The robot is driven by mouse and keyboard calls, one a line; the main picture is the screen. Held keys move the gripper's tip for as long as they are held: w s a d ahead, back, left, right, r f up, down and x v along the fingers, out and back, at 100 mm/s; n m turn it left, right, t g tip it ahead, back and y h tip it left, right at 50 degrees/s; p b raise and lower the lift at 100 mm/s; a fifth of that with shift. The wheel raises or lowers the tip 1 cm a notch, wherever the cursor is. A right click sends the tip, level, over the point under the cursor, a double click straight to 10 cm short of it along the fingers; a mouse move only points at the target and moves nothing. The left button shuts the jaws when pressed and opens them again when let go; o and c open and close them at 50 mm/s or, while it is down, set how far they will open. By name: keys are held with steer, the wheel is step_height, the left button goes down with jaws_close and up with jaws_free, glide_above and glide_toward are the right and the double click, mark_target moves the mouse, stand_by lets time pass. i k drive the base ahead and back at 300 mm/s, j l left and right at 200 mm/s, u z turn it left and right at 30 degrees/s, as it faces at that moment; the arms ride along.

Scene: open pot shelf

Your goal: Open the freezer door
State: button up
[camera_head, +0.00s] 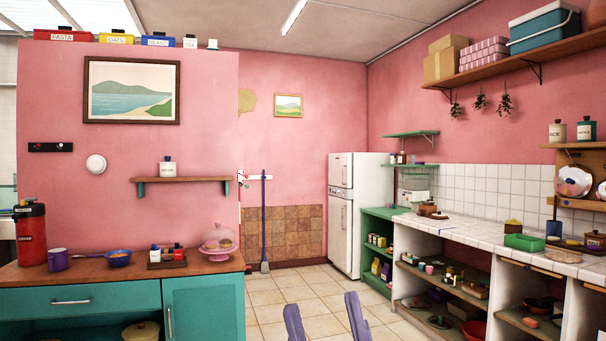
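A white fridge-freezer (371,215) stands upright in the far corner, right of the picture's middle. Its upper, smaller door, the freezer door (341,170), looks shut, flush with the body. A small handle seems to show on it, but it is too small to make out well. The taller lower door (340,235) is also shut.
Tiled floor (318,294) runs clear towards the fridge. A teal cabinet (205,308) stands left, a green shelf unit (377,257) and tiled counter (480,232) right. A broom (264,220) leans by the wall.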

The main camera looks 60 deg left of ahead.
mark_target(340, 165)
steer(key=u, duration=1.75)
steer(key=i+l+z, duration=0.15)
steer(key=i, duration=0.9)
steer(key=i+z, duration=0.15)
steer(key=i, duration=0.85)
steer(key=i+j+z, duration=0.15)
steer(key=i, duration=0.9)
steer(key=i+u, duration=0.15)
steer(key=i, duration=0.5)
steer(key=i+l+u, duration=0.15)
steer(key=i, duration=0.45)
steer(key=i+u, duration=0.35)
steer(key=i, duration=0.2)
steer(key=i+u, duration=0.35)
steer(key=i, duration=0.25)
steer(key=i+u, duration=0.25)
steer(key=i, duration=1)
